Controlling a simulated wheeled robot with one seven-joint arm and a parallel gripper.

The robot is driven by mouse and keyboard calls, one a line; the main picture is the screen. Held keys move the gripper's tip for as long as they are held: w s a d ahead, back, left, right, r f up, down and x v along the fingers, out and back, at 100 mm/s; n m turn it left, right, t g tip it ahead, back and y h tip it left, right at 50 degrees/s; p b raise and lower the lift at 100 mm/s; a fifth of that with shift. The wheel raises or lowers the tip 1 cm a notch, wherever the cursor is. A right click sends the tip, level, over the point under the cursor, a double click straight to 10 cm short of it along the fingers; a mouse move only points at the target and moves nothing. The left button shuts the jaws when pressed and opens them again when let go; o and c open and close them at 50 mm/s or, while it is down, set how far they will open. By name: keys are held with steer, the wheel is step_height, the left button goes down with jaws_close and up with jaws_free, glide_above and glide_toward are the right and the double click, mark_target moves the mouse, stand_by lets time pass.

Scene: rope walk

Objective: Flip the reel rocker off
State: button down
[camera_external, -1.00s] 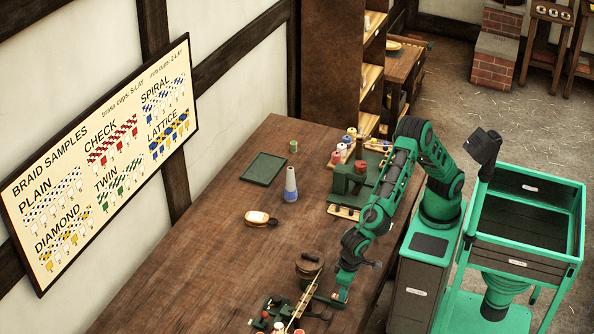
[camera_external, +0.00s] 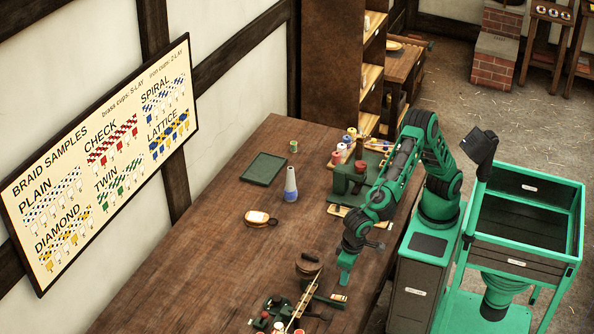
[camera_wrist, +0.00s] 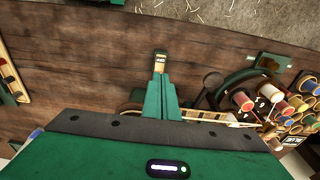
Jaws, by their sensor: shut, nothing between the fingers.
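A small switch-like block with a pale labelled top, which seems to be the reel rocker (camera_external: 338,297), sits near the table's right edge at the front. In the wrist view the rocker (camera_wrist: 160,63) shows just beyond my fingertips; which way it is tipped is too small to tell. My gripper (camera_external: 345,281) is shut and empty, pointing down above and beside the block. In the wrist view my gripper's green fingers (camera_wrist: 161,80) are closed together, partly covering the block's near side.
A machine with coloured spools (camera_external: 270,318) stands at the front, also in the wrist view (camera_wrist: 262,100). A brown lidded pot (camera_external: 308,263) is left of my gripper.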

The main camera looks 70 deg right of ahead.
step_height(320, 180, up, 6)
glide_above(341, 298)
steer(key=s, duration=0.2)
steer(key=shift+f, duration=0.1)
steer(key=w+g, duration=0.3)
steer(key=w, duration=0.3)
steer(key=shift+g, duration=0.4)
steer(key=shift+d, duration=0.1)
steer(key=x, duration=1.4)
steer(key=shift+s, duration=0.1)
stand_by(0.3)
